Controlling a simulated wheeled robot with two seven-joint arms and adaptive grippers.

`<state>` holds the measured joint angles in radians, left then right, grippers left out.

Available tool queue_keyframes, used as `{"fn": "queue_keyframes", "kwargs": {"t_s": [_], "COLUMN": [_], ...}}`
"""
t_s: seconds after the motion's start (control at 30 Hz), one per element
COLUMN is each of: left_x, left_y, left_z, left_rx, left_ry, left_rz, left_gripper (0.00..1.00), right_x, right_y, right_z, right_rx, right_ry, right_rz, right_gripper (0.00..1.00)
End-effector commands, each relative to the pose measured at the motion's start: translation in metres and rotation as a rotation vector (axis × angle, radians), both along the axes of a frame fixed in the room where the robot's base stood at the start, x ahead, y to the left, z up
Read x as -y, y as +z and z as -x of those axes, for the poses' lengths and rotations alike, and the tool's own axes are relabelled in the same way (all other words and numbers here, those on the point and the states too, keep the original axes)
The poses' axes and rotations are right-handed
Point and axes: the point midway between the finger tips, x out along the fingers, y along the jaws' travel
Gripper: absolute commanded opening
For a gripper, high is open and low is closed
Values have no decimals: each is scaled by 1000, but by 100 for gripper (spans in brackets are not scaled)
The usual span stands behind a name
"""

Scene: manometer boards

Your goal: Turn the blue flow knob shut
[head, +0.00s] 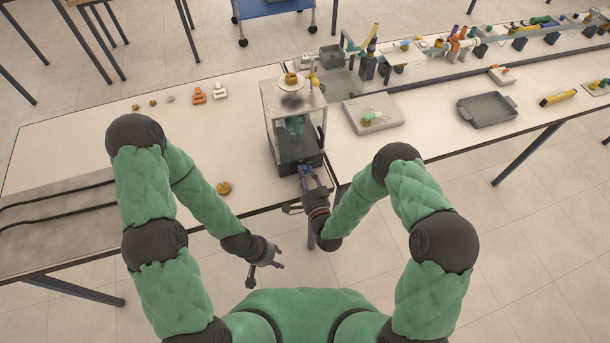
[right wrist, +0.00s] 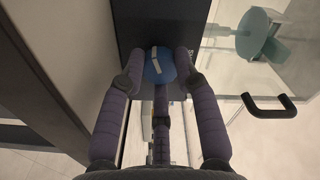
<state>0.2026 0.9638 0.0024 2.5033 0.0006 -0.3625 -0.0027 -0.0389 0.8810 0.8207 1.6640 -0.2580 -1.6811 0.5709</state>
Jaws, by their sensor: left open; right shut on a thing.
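The blue flow knob (right wrist: 158,66) sits on the dark base panel (right wrist: 200,12) of a clear-walled cabinet (head: 268,108). A white bar mark on the knob runs nearly upright in the right wrist view, slightly tilted. My right gripper (head: 307,172) is at the cabinet's front base; in the right wrist view its padded fingers (right wrist: 160,70) are shut on the knob from both sides. In the head view the gripper hides the knob. My left gripper (head: 268,274) is open and empty, in front of the table edge, away from the cabinet.
A black door handle (right wrist: 269,106) and a teal part (right wrist: 257,35) behind glass are right of the knob. A round brass piece (head: 223,188) lies on the table. A grey box (head: 374,113) and a tray (head: 487,109) stand right. The table's left middle is mostly clear.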

Motion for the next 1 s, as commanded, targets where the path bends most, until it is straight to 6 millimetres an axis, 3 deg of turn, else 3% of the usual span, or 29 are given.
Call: {"fn": "queue_keyframes", "kwargs": {"t_s": [1.0], "left_x": [0], "left_y": [-16], "left_z": [0], "left_rx": [0], "left_ry": [0], "left_rz": [0], "left_gripper": [42], "right_x": [1], "right_y": [-1], "right_z": [-1], "right_rx": [-296], "right_ry": [-3], "right_rz": [-918], "right_gripper": [0]}}
